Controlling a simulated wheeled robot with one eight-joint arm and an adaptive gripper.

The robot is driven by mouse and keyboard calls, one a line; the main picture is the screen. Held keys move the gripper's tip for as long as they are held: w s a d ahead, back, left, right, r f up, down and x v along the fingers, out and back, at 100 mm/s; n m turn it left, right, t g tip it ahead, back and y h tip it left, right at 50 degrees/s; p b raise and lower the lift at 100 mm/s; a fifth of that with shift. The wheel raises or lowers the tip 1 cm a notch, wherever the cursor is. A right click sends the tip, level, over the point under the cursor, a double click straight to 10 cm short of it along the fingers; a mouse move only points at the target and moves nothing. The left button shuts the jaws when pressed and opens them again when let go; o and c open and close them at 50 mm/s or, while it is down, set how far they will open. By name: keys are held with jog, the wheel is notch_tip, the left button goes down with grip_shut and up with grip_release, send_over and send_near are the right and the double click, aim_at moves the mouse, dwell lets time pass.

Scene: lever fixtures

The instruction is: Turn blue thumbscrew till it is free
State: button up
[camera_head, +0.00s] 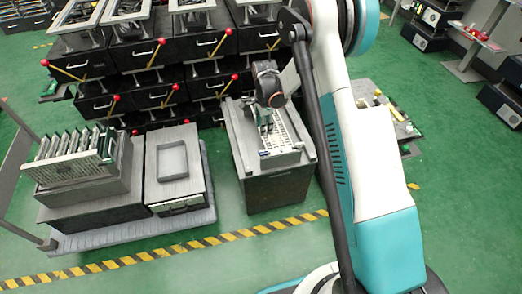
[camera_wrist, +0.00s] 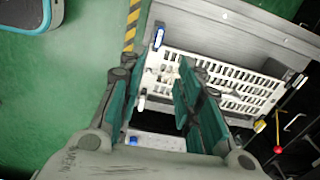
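A white slotted panel (camera_wrist: 225,80) lies on top of a grey cabinet (camera_head: 278,185); the panel also shows in the head view (camera_head: 291,132). In the wrist view, a blue piece with a pale edge (camera_wrist: 158,38) stands at the panel's upper left corner. A second, small blue piece (camera_wrist: 132,140) shows low between my fingers, partly hidden. I cannot tell which of them is the thumbscrew. My gripper (camera_wrist: 157,74) is open, its two green fingers spread over the panel's left part, with nothing held between them. It also shows in the head view (camera_head: 266,122).
Black machines with red-knobbed yellow levers (camera_head: 165,92) stand behind the cabinet. A grey platform to the left bears a rack of green boards (camera_head: 75,155) and a square grey tray (camera_head: 172,160). Green floor with a striped line (camera_head: 190,246) lies in front.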

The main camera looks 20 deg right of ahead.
aim_at(263, 151)
notch_tip(263, 151, down, 15)
jog(key=b, duration=0.5)
jog(key=shift+a+f, duration=0.1)
jog(key=shift+f, duration=0.05)
grip_shut()
